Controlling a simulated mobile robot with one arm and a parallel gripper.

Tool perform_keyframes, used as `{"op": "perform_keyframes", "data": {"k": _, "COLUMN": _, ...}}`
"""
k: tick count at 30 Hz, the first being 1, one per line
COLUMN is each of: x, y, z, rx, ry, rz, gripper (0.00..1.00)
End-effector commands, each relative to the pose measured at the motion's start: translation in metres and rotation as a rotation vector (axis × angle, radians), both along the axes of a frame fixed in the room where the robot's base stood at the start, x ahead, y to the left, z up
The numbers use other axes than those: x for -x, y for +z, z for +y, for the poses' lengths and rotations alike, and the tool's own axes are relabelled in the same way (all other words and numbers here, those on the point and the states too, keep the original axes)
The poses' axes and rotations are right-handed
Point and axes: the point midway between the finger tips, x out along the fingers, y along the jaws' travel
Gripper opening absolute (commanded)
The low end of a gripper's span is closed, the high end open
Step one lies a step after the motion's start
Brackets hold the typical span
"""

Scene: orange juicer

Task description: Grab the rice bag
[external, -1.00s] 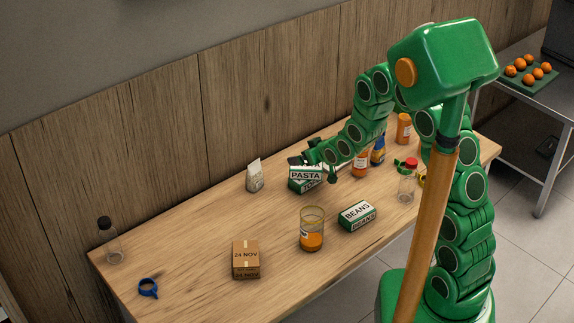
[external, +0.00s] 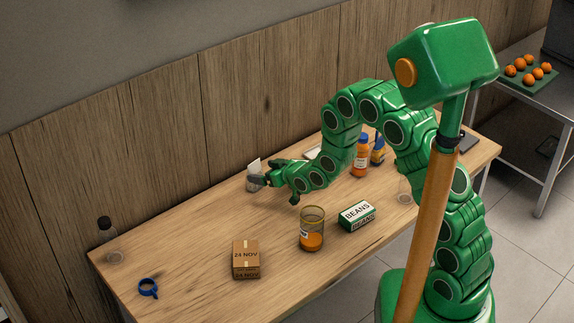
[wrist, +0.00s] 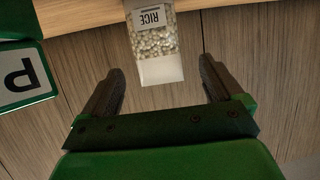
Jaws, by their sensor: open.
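The rice bag (external: 252,175) is a small pale bag standing on the wooden table near the back wall. In the wrist view the rice bag (wrist: 157,45) has a white RICE label and a clear part showing white grains, and it appears upside down. My gripper (external: 262,183) is right at the bag in the external view and partly covers it. In the wrist view my gripper (wrist: 160,80) is open, with one dark finger on each side of the bag's white end. I see gaps between the fingers and the bag.
A green box (wrist: 22,80) with a letter P is close at the left in the wrist view. A glass of orange liquid (external: 312,230), a beans box (external: 357,215) and a cardboard box (external: 246,259) stand nearer the front.

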Motion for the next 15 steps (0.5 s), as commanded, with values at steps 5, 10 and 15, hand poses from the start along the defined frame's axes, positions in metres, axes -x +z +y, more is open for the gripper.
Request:
{"op": "perform_keyframes", "data": {"k": 5, "x": -0.004, "y": -0.002, "z": 0.005, "rx": -0.001, "ry": 0.000, "rz": -0.001, "gripper": 0.94}}
{"op": "perform_keyframes", "data": {"k": 10, "x": -0.012, "y": -0.007, "z": 0.014, "rx": 0.000, "ry": -0.001, "rz": 0.000, "gripper": 0.94}}
{"op": "perform_keyframes", "data": {"k": 15, "x": -0.023, "y": -0.014, "z": 0.027, "rx": 0.000, "ry": -0.001, "rz": 0.000, "gripper": 0.94}}
